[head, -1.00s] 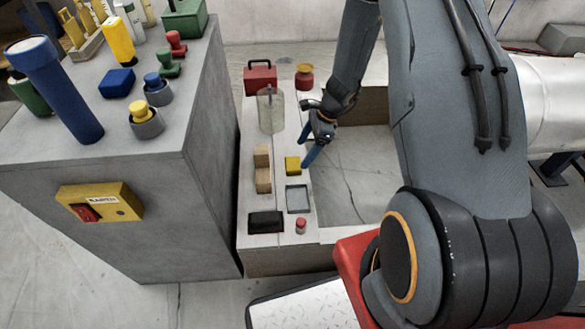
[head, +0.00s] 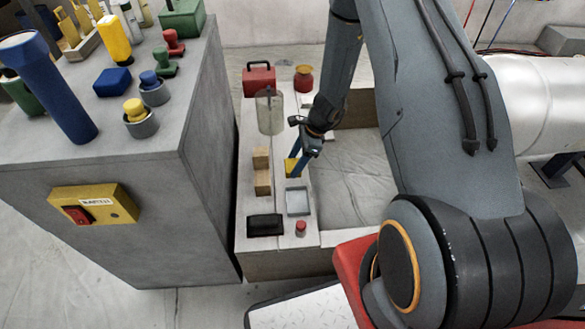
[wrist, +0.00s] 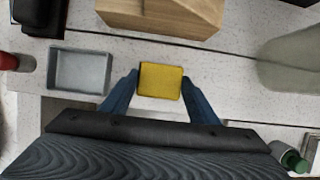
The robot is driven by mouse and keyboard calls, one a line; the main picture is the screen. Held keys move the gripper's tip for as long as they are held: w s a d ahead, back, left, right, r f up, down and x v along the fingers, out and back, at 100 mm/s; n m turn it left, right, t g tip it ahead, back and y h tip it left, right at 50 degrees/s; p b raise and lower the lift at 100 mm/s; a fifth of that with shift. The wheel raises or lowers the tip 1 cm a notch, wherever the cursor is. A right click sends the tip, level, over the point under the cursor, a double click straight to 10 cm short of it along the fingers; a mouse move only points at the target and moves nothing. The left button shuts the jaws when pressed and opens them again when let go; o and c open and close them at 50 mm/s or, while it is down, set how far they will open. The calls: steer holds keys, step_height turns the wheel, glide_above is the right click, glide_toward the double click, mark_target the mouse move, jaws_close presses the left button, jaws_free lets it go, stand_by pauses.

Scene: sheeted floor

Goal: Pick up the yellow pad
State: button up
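The yellow pad (wrist: 160,80) lies on the pale speckled bench top in the wrist view. In the head view the yellow pad (head: 291,166) is partly hidden behind my gripper (head: 299,168). In the wrist view my gripper (wrist: 160,92) has its two blue fingers apart, one to the left and one to the right of the pad. The fingertips reach about the pad's near half, with a narrow gap showing on each side. How far the fingertips are above the bench is hard to tell.
A grey tray (wrist: 79,72) lies left of the pad, with a red-capped object (wrist: 14,62) beyond it. Wooden blocks (wrist: 162,14) stand just behind the pad. A clear cylinder (head: 270,112) and a red box (head: 259,79) stand farther back. A black tray (head: 265,225) is at the front.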

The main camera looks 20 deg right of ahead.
steer(key=shift+c, duration=1.3)
step_height(320, 180, up, 10)
steer(key=p, duration=0.3)
steer(key=s+r+n+g+h+p, duration=0.2)
steer(key=s+r+n+p, duration=0.5)
steer(key=r+n+p, duration=0.3)
steer(key=s+r+n+g+h+p, duration=0.2)
steer(key=s+r+n+p, duration=0.6)
steer(key=r, duration=0.6)
steer(key=n+g+p, duration=0.1)
steer(key=n+p, duration=0.1)
steer(key=p, duration=0.1)
steer(key=shift+a+r, duration=0.25)
steer(key=shift+a, duration=0.05)
